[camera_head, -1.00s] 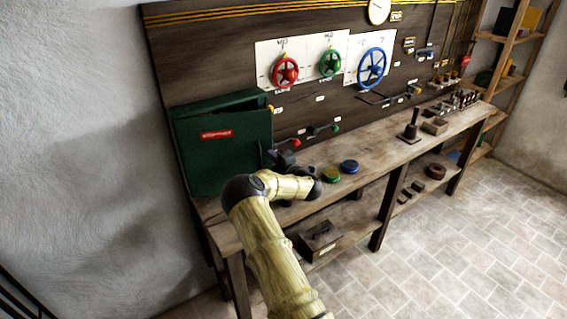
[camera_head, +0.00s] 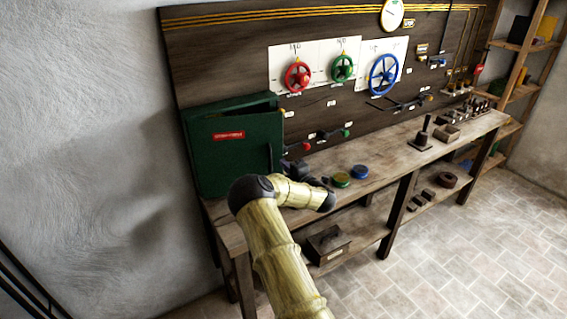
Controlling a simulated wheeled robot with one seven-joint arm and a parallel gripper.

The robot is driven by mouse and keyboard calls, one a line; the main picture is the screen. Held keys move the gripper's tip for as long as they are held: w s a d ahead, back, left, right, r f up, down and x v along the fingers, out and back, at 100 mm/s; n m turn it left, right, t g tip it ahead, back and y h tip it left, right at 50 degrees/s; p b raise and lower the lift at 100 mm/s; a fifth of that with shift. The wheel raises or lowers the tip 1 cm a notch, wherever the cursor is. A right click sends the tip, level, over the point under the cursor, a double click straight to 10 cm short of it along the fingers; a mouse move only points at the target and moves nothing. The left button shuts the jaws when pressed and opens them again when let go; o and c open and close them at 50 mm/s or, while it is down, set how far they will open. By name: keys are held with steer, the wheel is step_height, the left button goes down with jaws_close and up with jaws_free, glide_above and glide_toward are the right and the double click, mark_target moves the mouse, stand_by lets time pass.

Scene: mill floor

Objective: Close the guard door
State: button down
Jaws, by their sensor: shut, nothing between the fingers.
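The guard door (camera_head: 225,158) is the green front panel with a red label on the green box at the left end of the bench. A dark gap shows along its top edge, so it appears to stand partly open. A dark upright handle (camera_head: 270,157) is near its right edge. My gripper (camera_head: 302,174) is dark and small in the picture, just right of the door's lower right edge, above the bench top. It is shut and empty. I cannot tell whether it touches the door. My arm hides part of the bench below.
The wooden bench (camera_head: 395,157) holds a green button (camera_head: 341,180) and a blue button (camera_head: 360,172) right of my gripper. Levers with red (camera_head: 306,146) and green (camera_head: 346,133) knobs stick out from the dark panel. Tiled floor in front is free.

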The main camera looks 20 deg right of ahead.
steer(key=s+d+b, duration=0.2)
steer(key=s+d, duration=0.3)
steer(key=s, duration=0.2)
steer(key=shift+s+d+f, duration=0.15)
steer(key=shift+s+d, duration=0.05)
steer(key=shift+d, duration=0.15)
steer(key=c, duration=2.2)
jaws_free()
